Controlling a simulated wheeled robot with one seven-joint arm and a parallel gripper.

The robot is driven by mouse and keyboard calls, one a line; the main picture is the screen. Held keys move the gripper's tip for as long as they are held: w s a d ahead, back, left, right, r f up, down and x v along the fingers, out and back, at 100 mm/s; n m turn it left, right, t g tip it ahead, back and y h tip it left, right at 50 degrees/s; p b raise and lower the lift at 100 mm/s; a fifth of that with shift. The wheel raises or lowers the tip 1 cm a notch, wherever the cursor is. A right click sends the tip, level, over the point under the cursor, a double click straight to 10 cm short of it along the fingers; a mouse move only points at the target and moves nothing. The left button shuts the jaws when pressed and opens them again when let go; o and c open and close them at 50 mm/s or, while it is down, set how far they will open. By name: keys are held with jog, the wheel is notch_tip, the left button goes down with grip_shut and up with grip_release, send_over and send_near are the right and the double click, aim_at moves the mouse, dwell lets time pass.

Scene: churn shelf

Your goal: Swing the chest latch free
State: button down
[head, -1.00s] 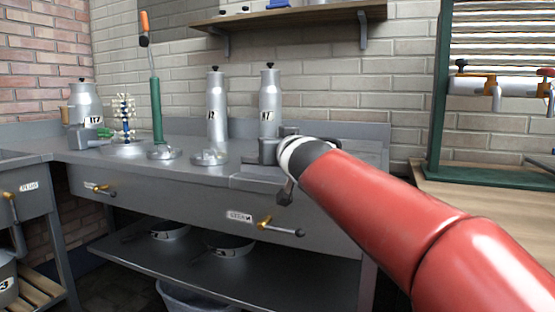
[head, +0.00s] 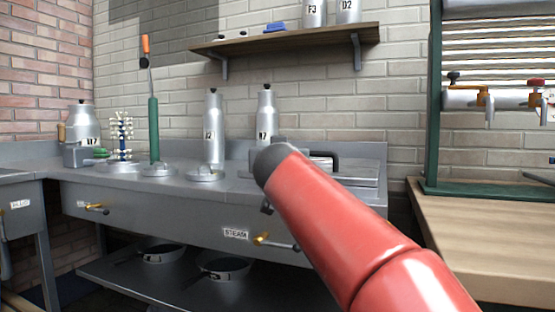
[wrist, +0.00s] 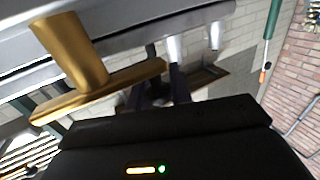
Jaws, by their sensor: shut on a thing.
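A brass latch (wrist: 95,90) with a thick post and a flat bar fills the left of the wrist view. The dark body of my gripper lies along the bottom of that view. Its dark fingers (wrist: 163,92) reach up at the bar's right end and are shut on it, though their grip is partly hidden. In the head view my red arm covers the latch and my gripper.
On the bench (head: 140,192) stand silver bottles (head: 214,130) and (head: 265,118), a green tool (head: 154,125) and a bead rack (head: 122,135). Brass lever (head: 265,240) sticks out of the bench front. A wall shelf (head: 290,38) hangs above; a wooden counter (head: 480,225) lies right.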

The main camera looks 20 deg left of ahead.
dwell(0.3)
jog(key=c, duration=1.3)
grip_release()
jog(key=v, duration=0.7)
jog(key=shift+s+b, duration=0.3)
jog(key=shift+s, duration=0.05)
jog(key=shift+d, duration=0.15)
